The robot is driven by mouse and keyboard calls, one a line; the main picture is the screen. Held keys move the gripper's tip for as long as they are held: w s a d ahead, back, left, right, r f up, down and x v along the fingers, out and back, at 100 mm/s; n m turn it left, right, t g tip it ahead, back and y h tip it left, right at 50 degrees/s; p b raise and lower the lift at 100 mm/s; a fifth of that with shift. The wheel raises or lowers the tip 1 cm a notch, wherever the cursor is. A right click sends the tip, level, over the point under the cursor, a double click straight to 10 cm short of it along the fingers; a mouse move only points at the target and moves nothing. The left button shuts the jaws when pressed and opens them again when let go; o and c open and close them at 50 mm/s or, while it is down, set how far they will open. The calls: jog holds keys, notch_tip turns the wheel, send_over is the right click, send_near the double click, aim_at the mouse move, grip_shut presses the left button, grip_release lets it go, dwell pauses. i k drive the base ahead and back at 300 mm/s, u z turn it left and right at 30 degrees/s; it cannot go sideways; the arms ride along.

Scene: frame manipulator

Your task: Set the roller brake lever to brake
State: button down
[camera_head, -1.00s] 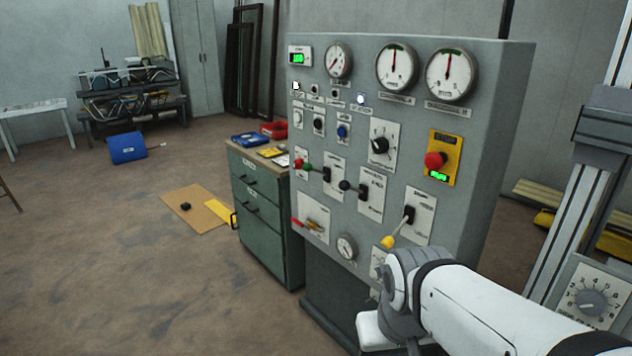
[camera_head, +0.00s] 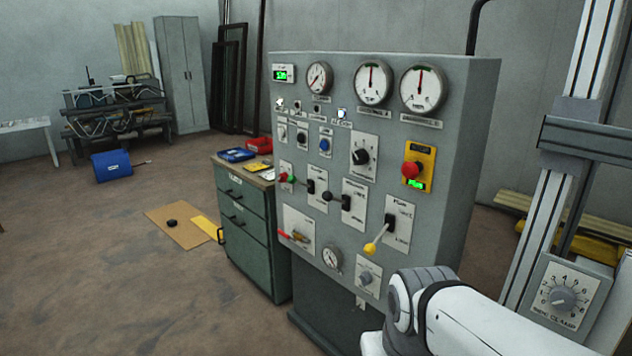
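A grey control panel (camera_head: 452,130) faces me with three levers in a row of slotted plates. The right lever has a yellow knob (camera_head: 370,249) and sticks out down and to the left from its slot. The plate labels are too small to read, so I cannot tell which is the roller brake lever. My white arm shows at the lower right, in front of the panel's lower edge. My gripper is not in view.
A green drawer cabinet (camera_head: 248,232) stands against the panel's left side. A red stop button (camera_head: 413,170) on a yellow plate, gauges, knobs and a red-handled valve (camera_head: 284,234) share the panel.

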aim_at(327, 196)
jog(key=i, duration=0.9)
jog(key=u, duration=0.05)
